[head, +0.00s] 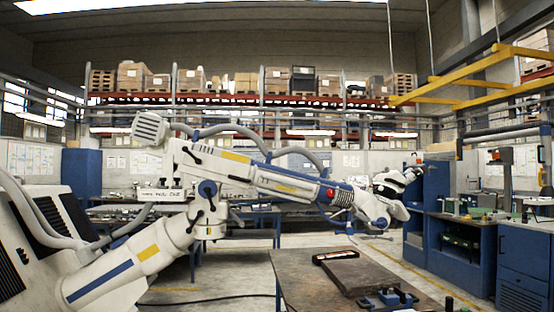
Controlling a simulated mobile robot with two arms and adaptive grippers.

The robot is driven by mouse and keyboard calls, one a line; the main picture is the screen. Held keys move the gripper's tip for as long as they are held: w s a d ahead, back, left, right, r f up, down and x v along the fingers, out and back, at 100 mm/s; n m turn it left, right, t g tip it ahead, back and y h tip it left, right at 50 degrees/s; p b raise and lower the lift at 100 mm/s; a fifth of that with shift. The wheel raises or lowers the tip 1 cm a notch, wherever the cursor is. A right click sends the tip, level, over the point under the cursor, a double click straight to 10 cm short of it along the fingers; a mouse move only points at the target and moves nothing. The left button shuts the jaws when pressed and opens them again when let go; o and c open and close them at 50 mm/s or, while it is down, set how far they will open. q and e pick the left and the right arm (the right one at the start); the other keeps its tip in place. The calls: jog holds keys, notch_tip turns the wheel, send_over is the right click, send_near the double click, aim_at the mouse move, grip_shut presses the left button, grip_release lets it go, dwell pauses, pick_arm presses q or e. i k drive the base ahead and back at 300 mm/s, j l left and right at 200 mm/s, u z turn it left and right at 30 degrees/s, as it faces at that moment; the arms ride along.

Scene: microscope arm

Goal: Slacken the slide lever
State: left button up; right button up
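I cannot make out a slide lever or a microscope in the head view. A large white jointed arm (245,168) with blue and yellow markings, a red knob (330,192) and grey hoses reaches from the lower left towards the middle right. It looks like a workshop machine, and I see no gripper of mine on it. A small black-and-white head (390,183) is at its right end, too small to read in detail. Neither of my grippers shows in this view.
A dark worktable (300,275) with a flat plate and small tools stands at the lower middle. Blue cabinets (465,250) line the right side. Shelves with boxes (190,80) run along the back. Open floor (235,270) lies left of the worktable.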

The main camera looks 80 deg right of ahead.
aim_at(185, 148)
jog(key=z, duration=2)
jog(key=i+z, duration=0.1)
jog(key=z, duration=0.25)
jog(key=i+j+z, duration=0.1)
jog(key=z, duration=0.25)
